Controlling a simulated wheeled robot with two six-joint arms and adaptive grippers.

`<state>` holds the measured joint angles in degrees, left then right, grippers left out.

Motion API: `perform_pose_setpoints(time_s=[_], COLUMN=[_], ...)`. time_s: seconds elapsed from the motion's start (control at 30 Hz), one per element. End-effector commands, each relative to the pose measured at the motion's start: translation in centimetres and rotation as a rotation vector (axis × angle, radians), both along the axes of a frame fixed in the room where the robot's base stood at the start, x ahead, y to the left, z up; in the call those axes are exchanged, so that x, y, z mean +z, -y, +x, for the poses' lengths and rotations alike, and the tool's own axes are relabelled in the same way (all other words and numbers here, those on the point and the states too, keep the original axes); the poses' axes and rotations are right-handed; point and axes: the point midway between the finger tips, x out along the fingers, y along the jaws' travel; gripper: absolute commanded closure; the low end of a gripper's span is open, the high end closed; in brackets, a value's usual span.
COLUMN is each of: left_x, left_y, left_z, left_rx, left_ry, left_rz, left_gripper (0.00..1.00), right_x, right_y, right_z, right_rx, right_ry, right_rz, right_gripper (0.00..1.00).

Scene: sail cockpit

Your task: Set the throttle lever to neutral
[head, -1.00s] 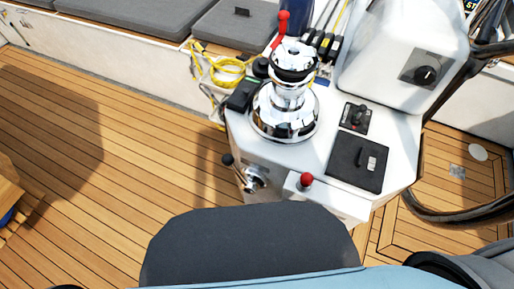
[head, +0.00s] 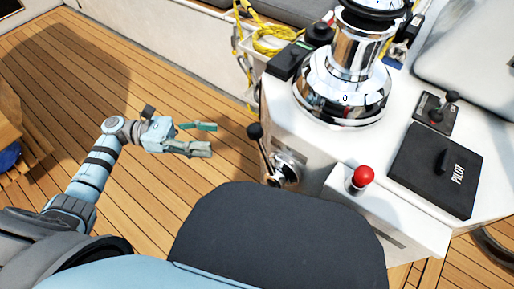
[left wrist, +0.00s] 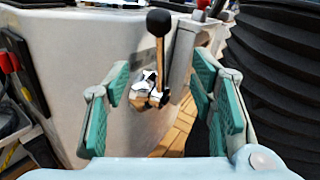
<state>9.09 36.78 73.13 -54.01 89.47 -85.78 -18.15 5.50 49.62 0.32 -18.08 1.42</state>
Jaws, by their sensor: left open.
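The throttle lever (head: 260,148) is a chrome rod with a black ball knob on the left side of the white console. It tilts up and to the left from its chrome hub (head: 286,168) in the head view. In the left wrist view the lever (left wrist: 159,55) stands nearly upright above the hub, between the two finger pads in the picture. My left gripper (head: 206,138) is open and empty, left of the lever and apart from it. Its green-padded fingers also show in the left wrist view (left wrist: 160,103). My right gripper is not in view.
The white console (head: 330,145) carries a chrome winch (head: 345,85), a red knob (head: 362,177), a small joystick panel (head: 437,112) and a black PILOT cover (head: 435,170). Yellow rope (head: 270,38) hangs behind. Open teak deck (head: 170,75) lies left of the console.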

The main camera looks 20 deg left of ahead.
Motion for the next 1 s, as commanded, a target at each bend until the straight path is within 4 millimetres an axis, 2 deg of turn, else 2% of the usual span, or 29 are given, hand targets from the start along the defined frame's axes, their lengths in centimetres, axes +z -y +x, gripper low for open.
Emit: perform_pose_setpoints(time_s=[0.03, 0.3, 0.43, 0.6, 0.83, 0.87, 1.0], left_x=[0.5, 0.5, 0.4, 0.4, 0.4, 0.4, 0.4], left_y=[1.0, 8.5, 11.0, 12.5, 12.6, 12.6, 12.6], left_z=[0.1, 1.6, 2.1, 2.4, 2.4, 2.4, 2.4], left_rx=[-0.001, 0.005, 0.006, 0.007, 0.008, 0.008, 0.008], left_ry=[0.001, -0.002, -0.005, -0.006, -0.008, -0.008, -0.008], left_rz=[-0.006, -0.011, -0.01, -0.009, -0.008, -0.008, -0.008], left_gripper=[0.49, 0.49, 0.49, 0.49, 0.49, 0.51, 0.73], right_x=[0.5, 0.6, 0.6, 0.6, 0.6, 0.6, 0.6], right_y=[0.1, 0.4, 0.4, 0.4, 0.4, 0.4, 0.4], right_z=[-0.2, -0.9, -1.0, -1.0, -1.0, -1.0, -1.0], right_rx=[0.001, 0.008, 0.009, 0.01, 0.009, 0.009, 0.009], right_ry=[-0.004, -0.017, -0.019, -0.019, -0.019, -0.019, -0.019], right_rz=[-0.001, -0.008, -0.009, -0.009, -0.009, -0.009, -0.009], right_gripper=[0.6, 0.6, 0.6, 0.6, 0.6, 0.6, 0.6])
